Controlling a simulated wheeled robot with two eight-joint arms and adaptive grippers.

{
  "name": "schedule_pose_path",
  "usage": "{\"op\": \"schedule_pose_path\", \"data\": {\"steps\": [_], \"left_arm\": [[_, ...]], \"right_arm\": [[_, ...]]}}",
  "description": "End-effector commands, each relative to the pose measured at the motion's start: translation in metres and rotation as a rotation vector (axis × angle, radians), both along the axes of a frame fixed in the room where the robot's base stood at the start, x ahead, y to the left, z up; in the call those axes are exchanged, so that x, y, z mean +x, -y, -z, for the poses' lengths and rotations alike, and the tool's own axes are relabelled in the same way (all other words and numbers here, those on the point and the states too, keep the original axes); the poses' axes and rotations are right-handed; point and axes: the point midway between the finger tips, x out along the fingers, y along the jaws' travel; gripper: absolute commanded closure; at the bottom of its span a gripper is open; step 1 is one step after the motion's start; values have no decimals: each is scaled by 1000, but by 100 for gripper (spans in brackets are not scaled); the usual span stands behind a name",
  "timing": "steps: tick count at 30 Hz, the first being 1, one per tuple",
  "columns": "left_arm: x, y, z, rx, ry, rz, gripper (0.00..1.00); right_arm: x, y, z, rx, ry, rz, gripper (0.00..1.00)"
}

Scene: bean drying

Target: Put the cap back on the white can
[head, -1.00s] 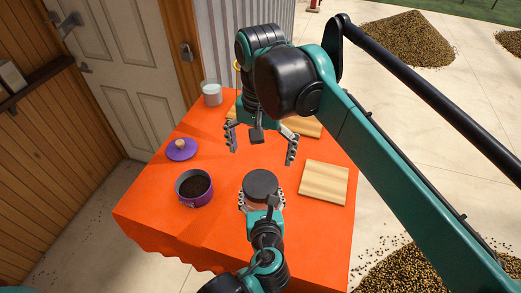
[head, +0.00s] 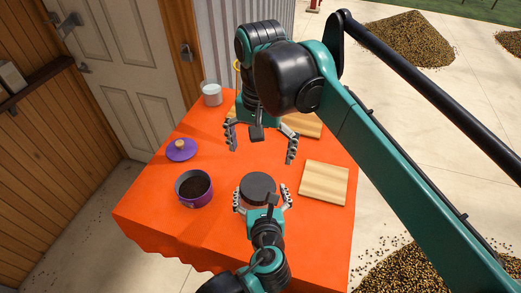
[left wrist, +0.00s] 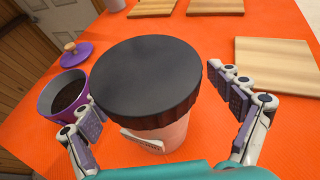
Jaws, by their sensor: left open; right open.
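The black cap (head: 258,187) lies on top of the white can on the orange table. In the left wrist view the cap (left wrist: 146,75) covers the top of the can (left wrist: 165,136), whose pale side and label show below the rim. I cannot tell whether the cap is fully seated. My left gripper (head: 262,198) is open, with one finger on each side of the can and a gap between the right finger and the can. My right gripper (head: 261,148) is open and empty above the table, behind the can.
A purple pot (head: 194,198) of dark grounds stands left of the can, with its purple lid (head: 181,151) behind it. A wooden board (head: 324,184) lies to the right. Another board (head: 302,127) and a white cup (head: 211,95) are at the back.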

Motion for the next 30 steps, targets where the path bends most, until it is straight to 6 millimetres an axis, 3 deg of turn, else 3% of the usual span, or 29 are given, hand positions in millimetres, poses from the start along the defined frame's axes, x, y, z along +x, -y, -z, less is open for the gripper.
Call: {"op": "schedule_pose_path", "data": {"steps": [18, 30], "left_arm": [[0, 0, -81, 0, 0, 0, 8], [0, 0, -91, 0, 0, 0, 8]], "right_arm": [[0, 0, 0, 0, 0, 0, 0], [0, 0, 0, 0, 0, 0, 0]]}}
